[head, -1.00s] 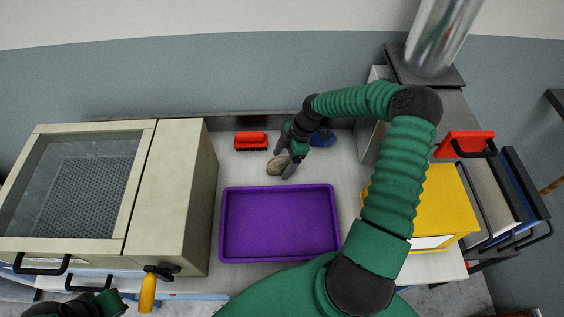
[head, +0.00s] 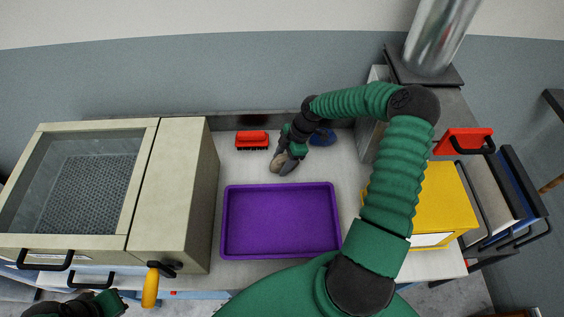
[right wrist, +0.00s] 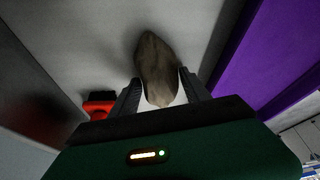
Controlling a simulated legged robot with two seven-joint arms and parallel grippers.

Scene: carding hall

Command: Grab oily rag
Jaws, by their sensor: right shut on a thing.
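The oily rag (head: 277,161) is a small grey-brown bundle on the pale worktop, behind the purple tray. My right gripper (head: 283,164) is shut on it and covers part of it in the head view. In the right wrist view the rag (right wrist: 156,68) sits between the two dark fingers of the right gripper (right wrist: 165,92) and sticks out beyond their tips. I cannot tell whether it still touches the worktop. My left gripper (head: 112,300) shows only in part at the lower left corner, and its jaws cannot be made out.
An empty purple tray (head: 282,257) lies in front of the rag. A red brush (head: 252,140) and a blue item (head: 322,138) lie behind it. A beige glass-topped machine (head: 172,190) stands left, a yellow box (head: 447,205) right.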

